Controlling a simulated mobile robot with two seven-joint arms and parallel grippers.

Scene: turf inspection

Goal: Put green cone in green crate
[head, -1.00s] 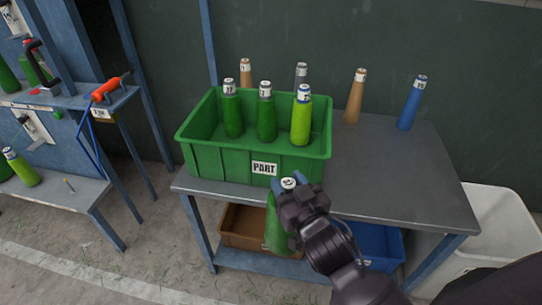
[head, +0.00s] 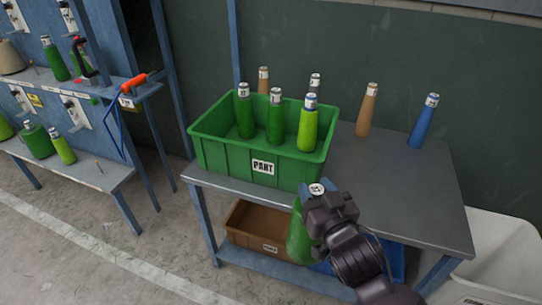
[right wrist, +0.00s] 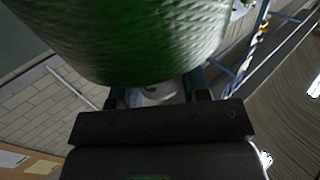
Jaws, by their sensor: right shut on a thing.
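My right gripper (head: 322,203) is shut on a green cone (head: 300,235), held upright in front of the table's front edge, below and right of the green crate. The cone's white-labelled top shows above the fingers. In the right wrist view the held green cone (right wrist: 135,35) fills the top of the picture. The green crate (head: 220,160) with a PART label stands on the table. Two dark green cones (head: 276,120) and a lighter yellow-green cone (head: 307,128) stand upright in it. My left gripper is not in view.
The grey table (head: 400,190) also bears tan cones (head: 367,112) and a blue cone (head: 421,125). Below are a brown crate (head: 255,218) and a blue crate (head: 392,262). A white bin (head: 495,260) stands at the right. A blue rack (head: 130,100) with more cones stands at the left.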

